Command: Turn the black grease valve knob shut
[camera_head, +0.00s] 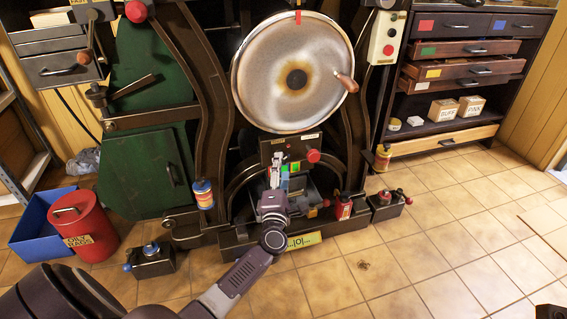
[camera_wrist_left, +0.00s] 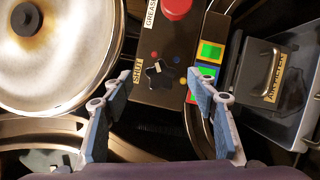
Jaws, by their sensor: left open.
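The black grease valve knob (camera_wrist_left: 158,73) is a small star-shaped knob with a pale mark. It sits on a dark panel (camera_wrist_left: 150,95) between SHUT and GREASE labels in the left wrist view. My left gripper (camera_wrist_left: 163,88) is open, its two blue-grey fingers apart on either side of the knob in that picture. Whether they touch it I cannot tell. In the head view, my left gripper (camera_head: 276,165) is in front of the panel below the big round metal disc (camera_head: 293,72), and I cannot make out the knob there.
A red knob (camera_head: 313,155) and lit green squares (camera_wrist_left: 208,70) are close to the valve knob. A grey box (camera_wrist_left: 275,85) stands beside the panel. A red bin (camera_head: 83,222) and a blue box (camera_head: 38,225) are at left. The tiled floor at right is mostly clear.

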